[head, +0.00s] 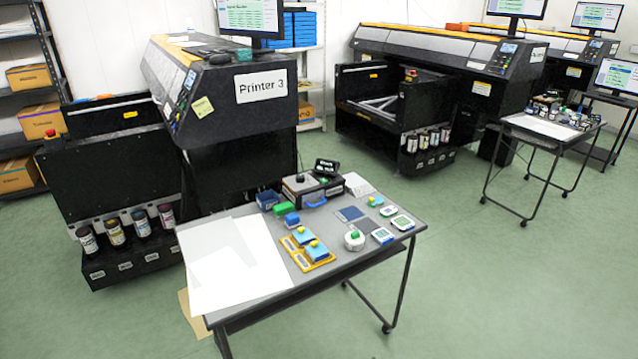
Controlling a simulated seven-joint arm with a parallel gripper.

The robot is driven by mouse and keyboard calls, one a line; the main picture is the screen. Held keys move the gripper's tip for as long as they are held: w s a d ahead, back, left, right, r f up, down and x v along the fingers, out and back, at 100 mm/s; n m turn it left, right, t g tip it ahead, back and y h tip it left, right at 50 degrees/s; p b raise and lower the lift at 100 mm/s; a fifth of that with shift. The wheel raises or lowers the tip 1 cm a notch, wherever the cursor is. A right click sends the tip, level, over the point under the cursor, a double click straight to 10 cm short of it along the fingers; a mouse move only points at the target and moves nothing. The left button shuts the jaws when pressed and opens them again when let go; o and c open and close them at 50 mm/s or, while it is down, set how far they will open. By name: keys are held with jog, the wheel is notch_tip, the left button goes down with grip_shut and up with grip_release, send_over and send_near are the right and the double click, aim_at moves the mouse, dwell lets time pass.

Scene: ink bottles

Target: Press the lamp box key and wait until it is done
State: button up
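A dark, light-topped box (312,190) stands at the back edge of the near table. It carries a black knob, a small black display (326,166) with lettering too small to read, and a blue handle at its front. It may be the lamp box, but I cannot tell for sure. A round white unit (354,241) with a green button on top stands nearer the table's front right. I cannot make out which part is the lamp box key, or any lit lamp. My gripper is not in view.
The near table (262,297) holds white sheets (235,265), a yellow tray (322,264) with blue pieces, a green block (284,209), a blue bin (267,200) and flat tiles (402,222). Printer 3 (225,95) stands behind, with ink bottles (116,233) low at left.

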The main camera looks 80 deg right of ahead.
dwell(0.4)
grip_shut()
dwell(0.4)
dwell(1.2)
